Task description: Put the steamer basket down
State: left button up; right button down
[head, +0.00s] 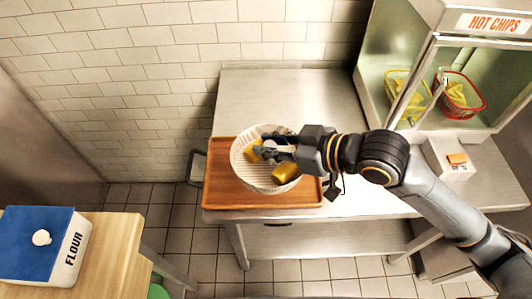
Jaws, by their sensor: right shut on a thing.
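The steamer basket (240,165) is a round, pale, ribbed bowl shape in the head view. It holds yellow pieces, one (285,172) near its right side. It is over or on a brown wooden tray (222,184) at the left end of the metal counter; I cannot tell whether it touches the tray. My right gripper (266,150) reaches in from the right and is shut on the steamer basket. Its dark fingers lie across the basket's upper part and hide the exact grip. My left gripper is not in view.
The metal counter (270,90) is bare behind the tray. A hot chips cabinet (440,50) with a yellow basket (407,95) and a red basket (460,97) stands at right, a small white box (449,168) near it. A flour container (45,245) sits on a wooden table (112,250) at lower left.

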jog(key=w+f, duration=0.2)
jog(key=f, duration=0.1)
jog(key=w+f, duration=0.2)
jog(key=shift+w+a+f, duration=0.1)
jog(key=shift+a, duration=0.25)
notch_tip(320, 180, down, 4)
jog(key=shift+w+r+p, duration=0.1)
jog(key=shift+r+p, duration=0.15)
jog(key=shift+p, duration=0.5)
jog(key=shift+f, duration=0.2)
jog(key=c, duration=1.2)
grip_release()
jog(key=shift+o, duration=0.2)
